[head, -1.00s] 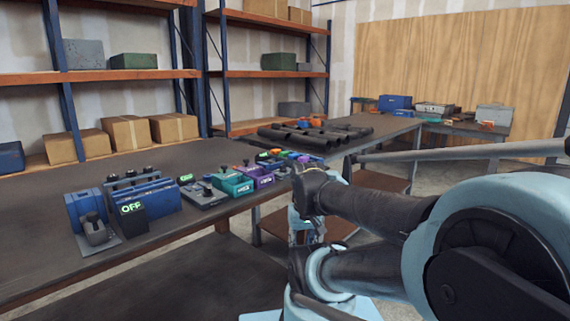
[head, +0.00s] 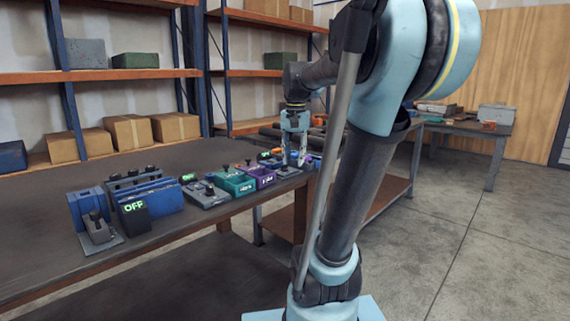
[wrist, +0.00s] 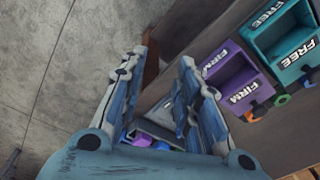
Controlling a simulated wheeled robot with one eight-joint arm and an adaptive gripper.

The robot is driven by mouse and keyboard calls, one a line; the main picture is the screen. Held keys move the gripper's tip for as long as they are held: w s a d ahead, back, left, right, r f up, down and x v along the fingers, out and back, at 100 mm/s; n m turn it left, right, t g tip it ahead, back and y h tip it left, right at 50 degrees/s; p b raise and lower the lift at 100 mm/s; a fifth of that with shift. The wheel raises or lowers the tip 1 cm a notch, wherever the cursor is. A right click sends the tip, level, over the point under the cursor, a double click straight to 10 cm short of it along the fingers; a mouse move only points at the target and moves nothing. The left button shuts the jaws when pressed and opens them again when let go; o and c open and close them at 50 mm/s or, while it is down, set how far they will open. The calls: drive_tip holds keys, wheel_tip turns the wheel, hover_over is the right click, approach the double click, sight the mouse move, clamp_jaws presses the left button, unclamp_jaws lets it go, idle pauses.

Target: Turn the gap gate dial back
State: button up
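No part is clearly marked as the gap gate dial, and I cannot tell which one it is. My gripper (head: 295,163) points down over the right end of the row of devices on the table, near its front edge. In the wrist view my gripper (wrist: 162,58) has its fingers apart with nothing held between the tips. A grey plate-like part (wrist: 181,105) shows between the fingers, partly hidden by the right one. The purple bin (head: 262,179) and teal bin (head: 236,184) stand left of my gripper. The wrist view shows the purple bin (wrist: 226,72), labelled FIRM, and the teal bin (wrist: 285,38), labelled FREE.
A long dark table (head: 50,265) carries the devices. A black block reading OFF (head: 133,216), a blue unit (head: 150,192) and a grey knobbed panel (head: 205,194) stand to the left. Shelving (head: 110,76) stands behind. Open floor (head: 480,240) lies to the right.

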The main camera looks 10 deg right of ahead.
drive_tip(key=w+r+m+g, duration=0.1)
drive_tip(key=w+r+m, duration=0.1)
drive_tip(key=w+r, duration=0.45)
drive_tip(key=w+r+m, duration=0.2)
drive_tip(key=w+r, duration=0.1)
drive_tip(key=w, duration=0.6)
approach(285, 167)
drive_tip(key=f, duration=0.2)
drive_tip(key=w+f, duration=0.1)
drive_tip(key=f, duration=0.4)
drive_tip(key=shift+w+d+f, duration=0.15)
drive_tip(key=shift+d+f, duration=0.15)
drive_tip(key=shift+f, duration=0.05)
